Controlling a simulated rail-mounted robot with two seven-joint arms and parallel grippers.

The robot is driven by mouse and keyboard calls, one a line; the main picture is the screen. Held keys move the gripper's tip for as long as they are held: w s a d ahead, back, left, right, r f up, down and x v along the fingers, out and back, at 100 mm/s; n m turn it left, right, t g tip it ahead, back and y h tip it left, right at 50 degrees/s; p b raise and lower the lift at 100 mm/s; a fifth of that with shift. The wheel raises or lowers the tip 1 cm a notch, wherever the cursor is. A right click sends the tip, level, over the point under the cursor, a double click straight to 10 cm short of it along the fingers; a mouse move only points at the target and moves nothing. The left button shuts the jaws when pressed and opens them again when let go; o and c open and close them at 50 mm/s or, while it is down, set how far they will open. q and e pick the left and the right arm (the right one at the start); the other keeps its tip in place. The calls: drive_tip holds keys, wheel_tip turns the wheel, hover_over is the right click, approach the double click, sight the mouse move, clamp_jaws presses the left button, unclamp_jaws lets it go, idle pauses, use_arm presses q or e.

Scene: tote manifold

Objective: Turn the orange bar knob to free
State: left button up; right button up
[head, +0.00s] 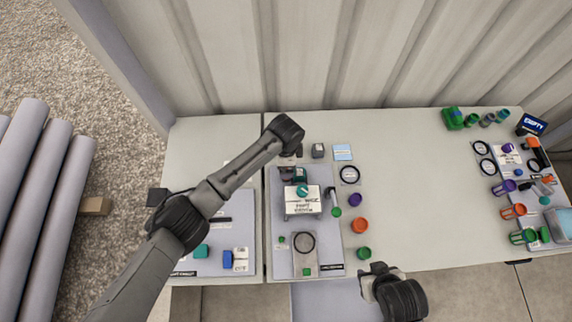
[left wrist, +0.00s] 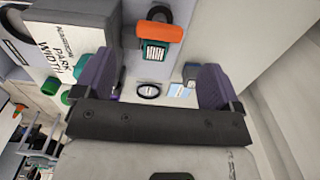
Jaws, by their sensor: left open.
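The orange bar knob (left wrist: 160,31) shows in the left wrist view at the top middle, on a dark base with a green display (left wrist: 155,53). My left gripper (left wrist: 158,72) is open, with its two purple-padded fingers left and right of the lower part of this unit. The bar lies beyond the fingertips in the picture, and nothing is held. In the head view the left gripper (head: 288,164) is over the back of the middle panel (head: 342,240), and the arm hides the knob. My right gripper (head: 380,278) is at the table's front edge; its jaws are unclear.
A white lettered box (head: 302,208) with a teal knob stands just in front of the left gripper; it also shows in the left wrist view (left wrist: 52,42). Orange (head: 360,225) and green (head: 363,253) cups stand to the right. The table's middle right is clear.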

use_arm(q)
wheel_tip(320, 180, up, 7)
idle(0.4)
drive_tip(key=shift+r, duration=0.1)
idle(0.4)
